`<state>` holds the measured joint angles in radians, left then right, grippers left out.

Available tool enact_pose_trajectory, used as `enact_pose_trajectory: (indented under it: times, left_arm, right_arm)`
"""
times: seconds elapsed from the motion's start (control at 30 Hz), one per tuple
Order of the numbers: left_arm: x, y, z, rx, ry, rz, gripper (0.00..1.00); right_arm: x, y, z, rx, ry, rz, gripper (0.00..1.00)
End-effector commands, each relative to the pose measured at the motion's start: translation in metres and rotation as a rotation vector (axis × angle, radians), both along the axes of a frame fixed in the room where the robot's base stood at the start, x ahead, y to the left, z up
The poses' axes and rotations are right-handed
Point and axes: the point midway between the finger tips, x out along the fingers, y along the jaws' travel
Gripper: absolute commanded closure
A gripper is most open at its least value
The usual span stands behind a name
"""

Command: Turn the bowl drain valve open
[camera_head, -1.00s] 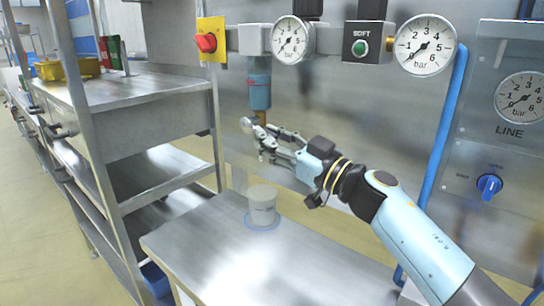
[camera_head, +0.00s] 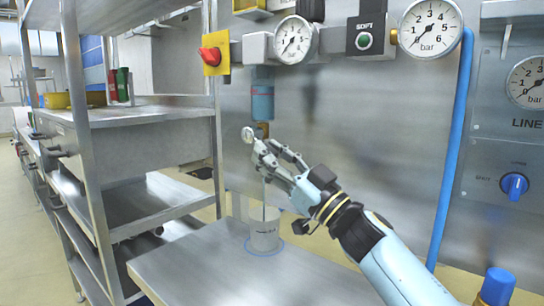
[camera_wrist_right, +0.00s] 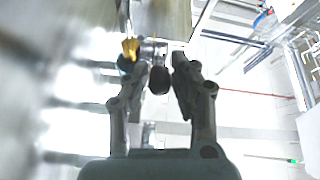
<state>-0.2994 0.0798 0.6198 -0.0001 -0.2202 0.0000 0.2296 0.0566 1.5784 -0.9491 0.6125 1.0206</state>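The blue filter bowl (camera_head: 262,100) hangs under the grey regulator block on the wall panel. Its drain valve, with a small round metal end (camera_head: 248,134), is just below it, partly hidden by my right gripper (camera_head: 270,148). In the right wrist view a dark knob (camera_wrist_right: 160,79) lies between the fingers of my right gripper (camera_wrist_right: 163,65), with a gap at the right finger; brass (camera_wrist_right: 130,48) shows beside it. The fingers are apart. A pale cup (camera_head: 264,234) stands below on the bench. A thin vertical line, stream or tube, runs down into it. My left gripper is out of view.
A steel bench (camera_head: 205,272) carries the cup on a blue ring. Gauges, a red switch (camera_head: 210,56) and a blue hose (camera_head: 450,150) are on the panel. Steel shelving (camera_head: 150,135) stands at left.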

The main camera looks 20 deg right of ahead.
Motion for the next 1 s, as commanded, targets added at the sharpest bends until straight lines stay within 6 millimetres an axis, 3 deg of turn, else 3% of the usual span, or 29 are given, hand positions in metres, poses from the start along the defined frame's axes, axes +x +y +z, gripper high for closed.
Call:
enact_pose_trajectory:
  times: [0.13, 0.47, 1.0]
  left_arm:
    - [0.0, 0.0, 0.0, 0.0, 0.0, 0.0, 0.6]
    - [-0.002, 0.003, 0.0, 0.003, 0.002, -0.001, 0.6]
    - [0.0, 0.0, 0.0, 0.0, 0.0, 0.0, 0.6]
  right_arm:
    - [0.0, 0.0, 0.0, 0.0, 0.0, 0.0, 0.56]
    - [-0.004, -0.003, -0.003, -0.001, 0.002, 0.0, 0.56]
    - [-0.079, -0.052, -0.052, -0.002, 0.003, 0.0, 0.56]
